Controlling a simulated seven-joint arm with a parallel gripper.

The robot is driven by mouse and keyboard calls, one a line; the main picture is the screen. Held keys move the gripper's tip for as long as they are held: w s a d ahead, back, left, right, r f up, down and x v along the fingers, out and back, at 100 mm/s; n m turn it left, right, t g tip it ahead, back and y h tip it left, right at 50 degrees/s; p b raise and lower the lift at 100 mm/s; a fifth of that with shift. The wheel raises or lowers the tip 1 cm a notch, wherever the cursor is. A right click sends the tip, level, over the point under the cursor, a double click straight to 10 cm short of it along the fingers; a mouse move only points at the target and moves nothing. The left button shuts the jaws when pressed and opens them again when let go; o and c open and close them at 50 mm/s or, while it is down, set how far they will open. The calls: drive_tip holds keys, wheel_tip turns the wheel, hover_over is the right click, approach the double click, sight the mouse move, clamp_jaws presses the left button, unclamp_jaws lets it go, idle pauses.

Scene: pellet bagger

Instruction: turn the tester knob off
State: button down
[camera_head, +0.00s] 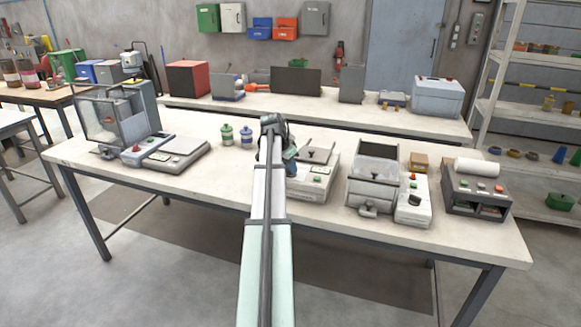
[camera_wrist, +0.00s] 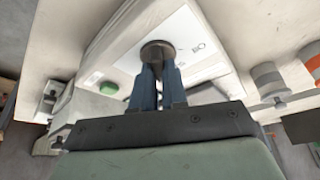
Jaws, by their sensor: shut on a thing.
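The tester is a low white machine (camera_head: 312,190) on the near table, just right of my arm. It has a small front panel with a green button. My gripper (camera_wrist: 158,84) has its blue fingers closed on a dark round knob (camera_wrist: 157,50). The knob stands on the white face of the tester (camera_wrist: 195,25), beside printed marks. The marks are too blurred to read, so the knob's setting cannot be told. In the head view my gripper (camera_head: 289,165) is at the left side of the tester, and my arm hides the knob.
A scale (camera_head: 178,147) and two small jars (camera_head: 227,133) stand to the left on the white table (camera_head: 215,180). A machine with a metal hopper (camera_head: 374,178) and a dark device with a white roll (camera_head: 476,190) stand to the right. The table's front left is clear.

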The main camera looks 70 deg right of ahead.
drive_tip(key=n+t, duration=0.1)
drive_tip(key=n, duration=0.3)
drive_tip(key=shift+s+n+t, duration=0.1)
drive_tip(key=shift+n+t, duration=0.2)
drive_tip(key=shift+t, duration=0.1)
drive_tip(key=n+t, duration=0.1)
drive_tip(key=n, duration=0.3)
drive_tip(key=shift+n+t, duration=0.3)
drive_tip(key=shift+t, duration=0.1)
drive_tip(key=n, duration=0.2)
drive_tip(key=n+t, duration=0.1)
drive_tip(key=n, duration=0.1)
drive_tip(key=shift+t+y, duration=0.3)
drive_tip(key=shift+n+t+y, duration=0.5)
drive_tip(key=shift+n+y, duration=0.1)
drive_tip(key=shift+n, duration=1.8)
drive_tip(key=c, duration=1.2)
unclamp_jaws()
drive_tip(key=shift+o, duration=0.2)
drive_tip(key=v, duration=1.4)
